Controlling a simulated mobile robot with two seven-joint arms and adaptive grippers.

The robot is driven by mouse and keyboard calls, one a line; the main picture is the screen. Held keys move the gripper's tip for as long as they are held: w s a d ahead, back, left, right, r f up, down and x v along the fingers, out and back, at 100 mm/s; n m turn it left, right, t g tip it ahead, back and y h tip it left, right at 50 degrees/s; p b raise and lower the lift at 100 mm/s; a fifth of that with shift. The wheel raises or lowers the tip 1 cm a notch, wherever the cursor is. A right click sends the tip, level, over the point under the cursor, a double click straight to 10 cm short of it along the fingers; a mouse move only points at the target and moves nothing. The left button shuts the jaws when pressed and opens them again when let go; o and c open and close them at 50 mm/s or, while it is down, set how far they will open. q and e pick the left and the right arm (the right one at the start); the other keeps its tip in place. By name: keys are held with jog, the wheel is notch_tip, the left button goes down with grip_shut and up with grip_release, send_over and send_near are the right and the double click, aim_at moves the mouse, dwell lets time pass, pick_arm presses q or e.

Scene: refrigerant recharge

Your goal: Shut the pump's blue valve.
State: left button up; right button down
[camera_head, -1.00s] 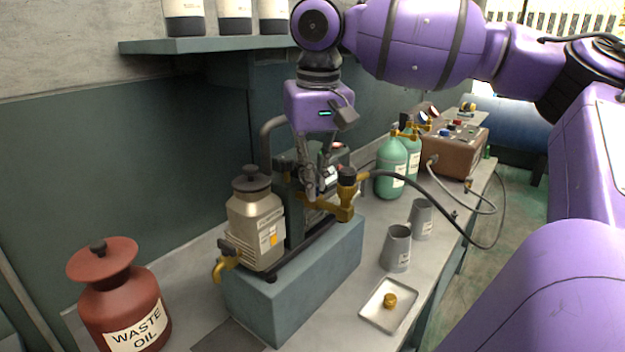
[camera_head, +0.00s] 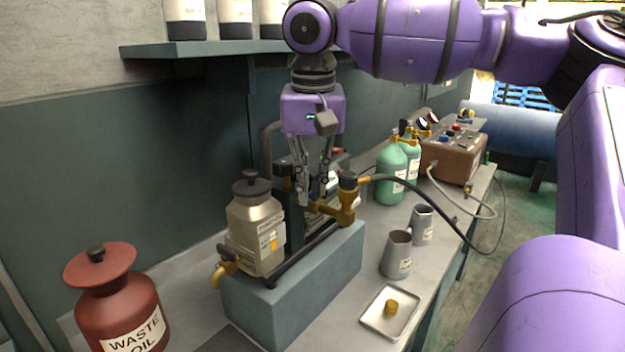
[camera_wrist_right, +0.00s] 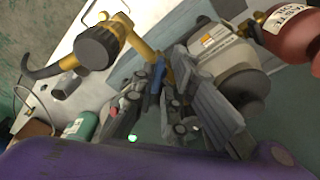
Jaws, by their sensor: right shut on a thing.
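The vacuum pump (camera_head: 257,232), with a beige canister and black cap, stands on a blue-grey block (camera_head: 300,285). Brass fittings (camera_head: 343,215) with a dark knob (camera_head: 347,181) and a black hose are on its right side. My right gripper (camera_head: 316,203) points down at the brass fittings and is shut on the blue valve. The blue valve handle (camera_wrist_right: 157,76) shows between the fingers (camera_wrist_right: 166,90) in the right wrist view, near the brass pipe. In the head view the fingers hide the handle. My left gripper is in neither view.
A red waste oil can (camera_head: 118,305) stands at the left front. Two grey cups (camera_head: 397,256) and a tray (camera_head: 372,318) with a brass cap lie right of the block. Green cylinders (camera_head: 390,172) and a brown machine (camera_head: 452,158) stand behind. A shelf (camera_head: 205,45) is above left.

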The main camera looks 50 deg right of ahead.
jog(key=shift+d, duration=0.15)
jog(key=c, duration=2.5)
grip_release()
jog(key=m, duration=0.2)
jog(key=shift+w+m, duration=0.15)
jog(key=shift+m, duration=0.25)
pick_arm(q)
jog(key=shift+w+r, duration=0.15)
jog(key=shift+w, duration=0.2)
pick_arm(e)
jog(key=shift+o, duration=0.2)
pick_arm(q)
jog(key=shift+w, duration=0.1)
pick_arm(e)
jog(key=shift+o, duration=0.7)
jog(key=m, duration=0.2)
jog(key=shift+m+g+h, duration=0.3)
jog(key=shift+m+g, duration=0.1)
jog(key=o, duration=0.6)
jog(key=shift+c, duration=0.2)
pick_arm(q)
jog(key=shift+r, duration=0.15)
pick_arm(e)
jog(key=shift+r, duration=0.1)
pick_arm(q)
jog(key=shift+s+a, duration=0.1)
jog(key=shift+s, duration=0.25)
